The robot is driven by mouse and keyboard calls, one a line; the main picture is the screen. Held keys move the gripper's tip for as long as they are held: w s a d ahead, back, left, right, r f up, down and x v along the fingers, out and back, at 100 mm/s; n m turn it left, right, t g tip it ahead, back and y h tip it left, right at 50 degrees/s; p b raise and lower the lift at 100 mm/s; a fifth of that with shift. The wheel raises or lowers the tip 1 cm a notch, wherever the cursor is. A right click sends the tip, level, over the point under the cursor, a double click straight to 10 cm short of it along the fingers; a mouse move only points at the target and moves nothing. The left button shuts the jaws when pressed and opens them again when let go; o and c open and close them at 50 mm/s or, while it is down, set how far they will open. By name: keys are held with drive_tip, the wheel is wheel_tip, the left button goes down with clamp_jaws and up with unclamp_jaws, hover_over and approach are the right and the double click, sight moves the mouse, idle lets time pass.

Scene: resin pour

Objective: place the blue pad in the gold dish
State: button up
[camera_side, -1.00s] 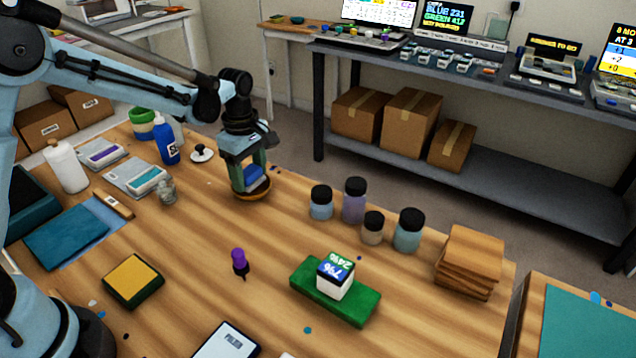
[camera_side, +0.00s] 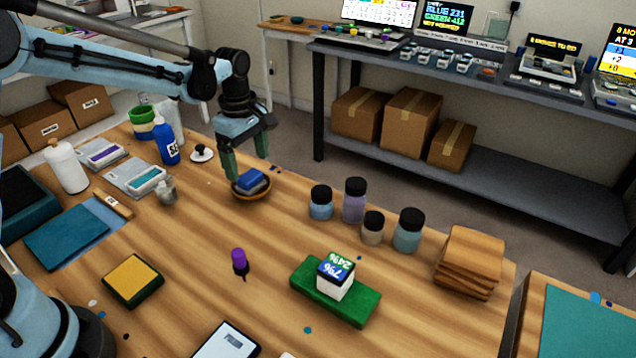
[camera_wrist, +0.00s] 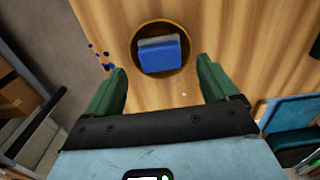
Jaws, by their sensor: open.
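The blue pad (camera_side: 250,180) lies inside the gold dish (camera_side: 238,195) on the wooden table, below my gripper. In the wrist view the blue pad (camera_wrist: 160,54), with a grey edge along one side, sits within the round rim of the dish (camera_wrist: 137,62). My gripper (camera_side: 248,164) is open, its green fingers apart and above the dish. In the wrist view the two fingertips (camera_wrist: 162,72) stand to either side of the dish, and nothing is between them.
Several lidded jars (camera_side: 355,200) stand to the right of the dish. A blue bottle (camera_side: 166,142) and a white-and-black knob (camera_side: 202,153) are to its left. A green block (camera_side: 345,300) bears a printed cube (camera_side: 335,276).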

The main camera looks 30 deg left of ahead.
sight(250, 175)
wheel_tip(250, 175, up, 8)
drive_tip(key=s+d+m+t, duration=0.2)
drive_tip(key=s+m+t, duration=0.5)
drive_tip(key=s+m, duration=0.9)
drive_tip(key=shift+f+m, duration=0.35)
drive_tip(key=shift+m, duration=0.65)
